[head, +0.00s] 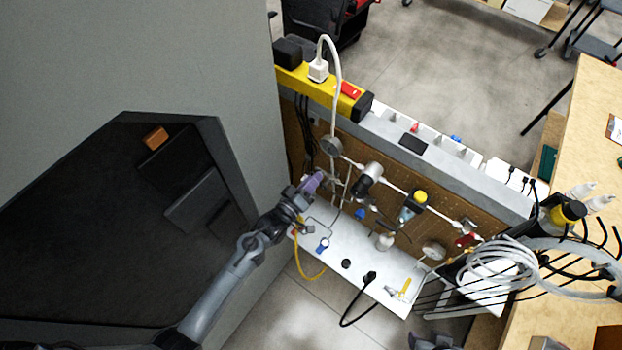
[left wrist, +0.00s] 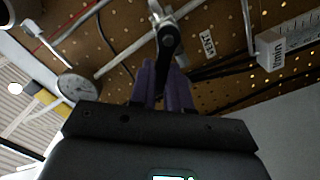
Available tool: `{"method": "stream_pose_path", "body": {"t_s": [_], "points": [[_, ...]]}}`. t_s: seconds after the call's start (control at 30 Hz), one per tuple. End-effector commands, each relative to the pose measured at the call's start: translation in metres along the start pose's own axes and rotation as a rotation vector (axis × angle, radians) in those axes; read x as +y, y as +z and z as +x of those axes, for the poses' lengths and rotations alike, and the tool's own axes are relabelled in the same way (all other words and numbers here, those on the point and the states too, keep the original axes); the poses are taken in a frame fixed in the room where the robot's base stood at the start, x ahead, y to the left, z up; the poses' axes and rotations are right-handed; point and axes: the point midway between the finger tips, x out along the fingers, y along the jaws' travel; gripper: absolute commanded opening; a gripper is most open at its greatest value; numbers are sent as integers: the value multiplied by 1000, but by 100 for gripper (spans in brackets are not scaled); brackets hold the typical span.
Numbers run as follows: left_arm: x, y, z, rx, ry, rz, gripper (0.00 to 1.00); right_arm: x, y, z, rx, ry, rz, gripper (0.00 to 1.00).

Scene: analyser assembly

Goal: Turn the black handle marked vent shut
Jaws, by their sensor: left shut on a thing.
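The black handle (left wrist: 168,42) sits on a metal valve fitting on the pegboard in the left wrist view. Its lever runs down between the purple fingers of my left gripper (left wrist: 166,88), which is shut on it. A small white label (left wrist: 208,41), apparently reading VENT, is just right of the handle. In the head view my left gripper (head: 313,182) is at the left end of the pegboard, and its arm hides much of that area. The handle cannot be made out there. I do not see my right gripper clearly in either view.
A round gauge (left wrist: 77,87) and thin pipes are close to the left gripper. A white shelf (head: 345,243) with small fittings runs below the pegboard (head: 392,197). A yellow rail (head: 318,88) is above. Coiled grey hose (head: 497,262) lies at the right.

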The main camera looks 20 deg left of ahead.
Motion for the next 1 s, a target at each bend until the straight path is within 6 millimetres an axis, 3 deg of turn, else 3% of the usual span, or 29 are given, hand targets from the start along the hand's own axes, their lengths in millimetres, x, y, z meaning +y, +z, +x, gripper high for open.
{"method": "stream_pose_path", "body": {"t_s": [0.6,1.0], "points": [[23,6,0,1,2,577,0,3,-3,-11,-2,7,-9,43],[30,13,0,1,2,827,0,2,-3,-12,-1,7,-8,43]]}}
